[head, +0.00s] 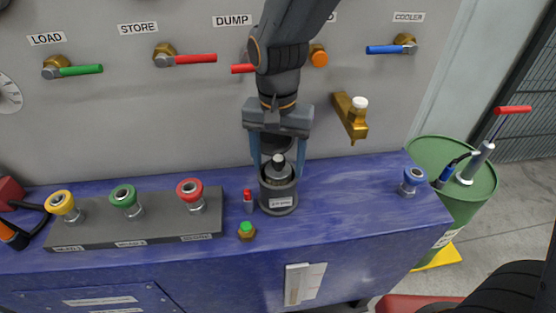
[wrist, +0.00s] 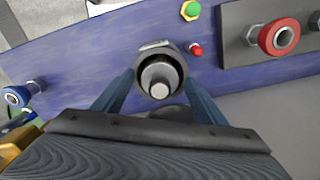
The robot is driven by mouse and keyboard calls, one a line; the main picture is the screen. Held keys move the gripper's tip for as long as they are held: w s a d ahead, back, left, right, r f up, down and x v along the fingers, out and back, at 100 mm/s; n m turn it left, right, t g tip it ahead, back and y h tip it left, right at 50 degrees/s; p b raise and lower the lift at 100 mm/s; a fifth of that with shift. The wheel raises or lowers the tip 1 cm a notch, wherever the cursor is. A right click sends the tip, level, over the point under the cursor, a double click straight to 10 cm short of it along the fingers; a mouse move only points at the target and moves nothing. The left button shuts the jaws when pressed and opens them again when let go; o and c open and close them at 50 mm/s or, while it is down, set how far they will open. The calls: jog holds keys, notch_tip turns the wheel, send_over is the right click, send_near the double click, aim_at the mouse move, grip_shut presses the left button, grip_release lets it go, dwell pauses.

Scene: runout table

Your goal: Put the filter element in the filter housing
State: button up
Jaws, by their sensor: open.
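The filter housing (head: 278,200) is a dark grey cup with a white label, standing upright on the blue table. The filter element (head: 278,165) is a dark piece with a paler, narrower tip, sitting upright inside the housing's mouth. In the wrist view the element (wrist: 160,78) lies inside the round rim of the housing (wrist: 160,52). My gripper (head: 279,168) is open above the housing, with one blue finger on each side of the element. The fingers also show in the wrist view (wrist: 160,92), apart from the element. The element's lower part is hidden in the housing.
A dark block with yellow, green and red fittings (head: 190,193) stands left. A small red piece (head: 247,195) and a green-topped brass fitting (head: 246,230) are close to the housing. A blue fitting (head: 411,180) and green drum (head: 467,190) are at right. A brass valve (head: 352,115) projects from the panel.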

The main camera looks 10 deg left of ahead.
jog(key=shift+r, duration=0.1)
notch_tip(320, 180, up, 12)
jog(key=b, duration=0.2)
dwell(0.5)
